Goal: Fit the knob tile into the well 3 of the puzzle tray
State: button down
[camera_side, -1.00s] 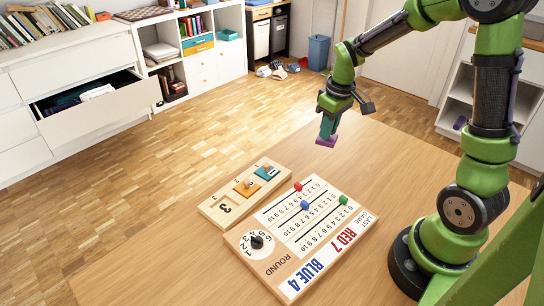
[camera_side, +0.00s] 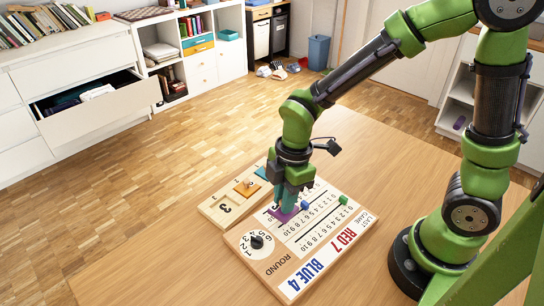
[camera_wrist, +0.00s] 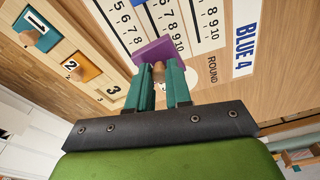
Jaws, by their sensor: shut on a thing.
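My gripper (camera_side: 291,198) is shut on the knob of a purple knob tile (camera_side: 283,213). In the wrist view the purple tile (camera_wrist: 154,51) sits beyond the teal fingertips (camera_wrist: 160,75), its knob between them. In the side view the tile is over the left part of the scoreboard; I cannot tell how high. The wooden puzzle tray (camera_side: 212,209) lies to its left. Well 3 (camera_side: 225,208), marked with a 3, is empty; it also shows in the wrist view (camera_wrist: 114,89). An orange tile (camera_side: 246,187) is in well 2 and a teal tile (camera_wrist: 38,31) in well 1.
A white and wood scoreboard (camera_side: 318,256) with sliding beads and a round dial (camera_side: 258,241) lies right beside the tray. A blue bead (camera_side: 305,205) and a green bead (camera_side: 343,200) stand up from it. Bare table surrounds both boards.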

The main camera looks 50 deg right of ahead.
jog(key=w+a, duration=0.2)
jog(key=w, duration=0.2)
jog(key=w+a+f, duration=0.1)
jog(key=w, duration=0.4)
jog(key=w+a, duration=0.2)
jog(key=w, duration=0.2)
jog(key=shift+w+a+f, duration=0.2)
jog(key=shift+w+a, duration=0.05)
jog(key=shift+a, duration=0.05)
jog(key=shift+w+f, duration=0.2)
jog(key=shift+f, duration=1.55)
jog(key=shift+f, duration=0.15)
jog(key=c, duration=1)
grip_release()
jog(key=shift+c, duration=0.2)
